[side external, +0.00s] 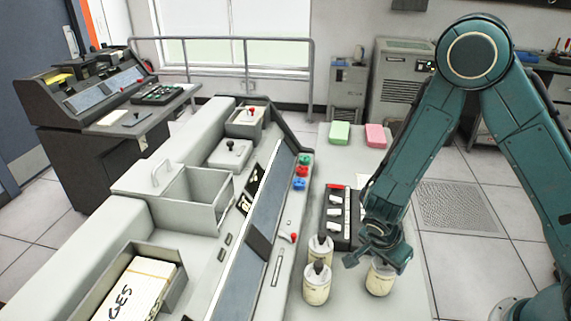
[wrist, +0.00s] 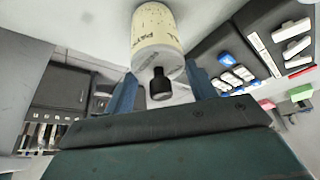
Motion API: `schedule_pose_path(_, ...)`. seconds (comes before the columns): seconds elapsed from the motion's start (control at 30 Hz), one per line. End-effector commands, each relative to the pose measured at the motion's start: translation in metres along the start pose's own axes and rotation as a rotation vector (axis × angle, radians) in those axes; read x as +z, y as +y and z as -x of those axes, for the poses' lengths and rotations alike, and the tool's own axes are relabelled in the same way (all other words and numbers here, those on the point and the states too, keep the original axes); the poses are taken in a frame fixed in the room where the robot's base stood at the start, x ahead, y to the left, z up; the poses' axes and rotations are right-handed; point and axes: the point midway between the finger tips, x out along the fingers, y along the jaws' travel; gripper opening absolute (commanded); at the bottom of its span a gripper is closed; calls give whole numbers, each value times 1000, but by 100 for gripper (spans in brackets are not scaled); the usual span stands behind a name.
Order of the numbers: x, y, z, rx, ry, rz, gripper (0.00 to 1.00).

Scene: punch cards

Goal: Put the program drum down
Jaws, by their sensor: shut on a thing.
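A cream program drum (side external: 379,281) with dark lettering hangs below my gripper (side external: 377,256) in the side view, its top hidden by the jaws. In the wrist view the drum (wrist: 156,32) shows its pale end and black knob (wrist: 160,84). There my gripper (wrist: 161,88) has one blue finger on each side of the knob and is shut on it. I cannot tell whether the drum's base touches the grey worktop (side external: 395,304). Two similar drums with black knobs, a nearer one (side external: 316,287) and a farther one (side external: 320,251), stand upright to its left.
A black keypad unit (side external: 340,215) stands just behind the drums. Green (side external: 340,131) and pink (side external: 375,135) card stacks lie at the worktop's far end. The long grey machine (side external: 205,240) with an open bin (side external: 190,205) borders the left. Worktop near the drum's right is clear.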

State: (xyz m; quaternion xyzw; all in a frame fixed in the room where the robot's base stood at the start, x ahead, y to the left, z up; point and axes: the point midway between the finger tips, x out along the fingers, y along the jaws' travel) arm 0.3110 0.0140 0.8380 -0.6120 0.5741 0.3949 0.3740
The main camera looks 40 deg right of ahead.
Motion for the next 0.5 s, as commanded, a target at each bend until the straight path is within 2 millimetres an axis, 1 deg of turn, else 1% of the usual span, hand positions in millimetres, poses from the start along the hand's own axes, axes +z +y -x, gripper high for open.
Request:
schedule_pose_path(0.1, 2, 0, -4, -2, 0, -1, 9)
schedule_pose_path(0.5, 3, 0, -7, -1, 1, 0, 9)
